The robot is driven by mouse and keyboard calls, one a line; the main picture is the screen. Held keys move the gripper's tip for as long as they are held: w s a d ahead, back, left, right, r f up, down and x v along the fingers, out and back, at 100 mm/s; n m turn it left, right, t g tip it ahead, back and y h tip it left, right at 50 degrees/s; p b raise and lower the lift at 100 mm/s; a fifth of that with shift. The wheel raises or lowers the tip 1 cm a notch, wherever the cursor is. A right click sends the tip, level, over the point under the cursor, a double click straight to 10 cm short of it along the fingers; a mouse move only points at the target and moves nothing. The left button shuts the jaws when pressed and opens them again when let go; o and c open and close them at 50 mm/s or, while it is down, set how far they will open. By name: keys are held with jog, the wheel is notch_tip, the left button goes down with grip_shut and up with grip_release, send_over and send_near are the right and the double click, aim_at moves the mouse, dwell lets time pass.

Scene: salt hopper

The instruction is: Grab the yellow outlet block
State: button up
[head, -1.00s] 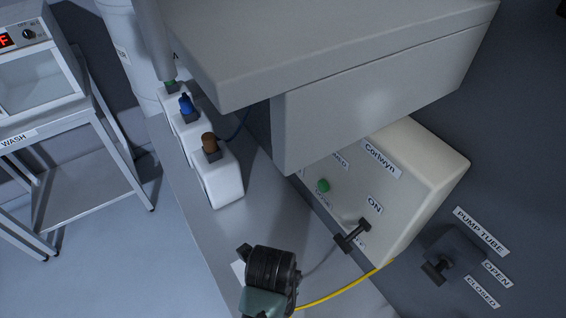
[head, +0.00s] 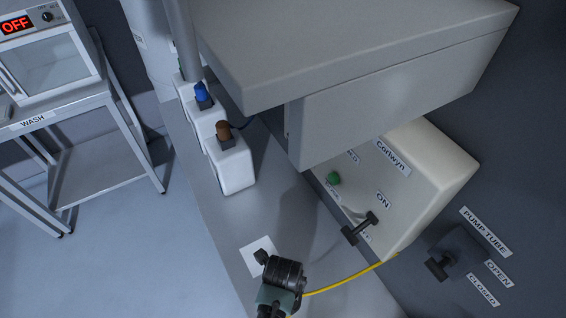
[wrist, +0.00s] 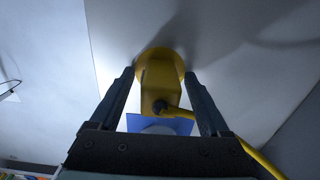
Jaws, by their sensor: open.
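The yellow outlet block (wrist: 157,88) shows in the wrist view, with a rounded yellow top end against a pale surface. A yellow tube (wrist: 178,111) joins its lower part by a dark fitting and runs off to the lower right. My gripper (wrist: 159,76) is open, with one dark finger on each side of the block; I cannot tell whether either finger touches it. A blue flat piece with a pale round shape lies below the block. In the head view the block is hidden, and only the yellow tube (head: 346,281) shows beside my dark wrist.
The cream Corlwyn box (head: 432,170) with a black ON handle (head: 360,228) stands right of my arm, under a large grey housing (head: 385,105). White bottles (head: 234,168) with coloured caps stand along the grey bench. A white card (head: 256,252) lies near my wrist.

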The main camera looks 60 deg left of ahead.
jog(key=shift+c, duration=0.3)
grip_shut()
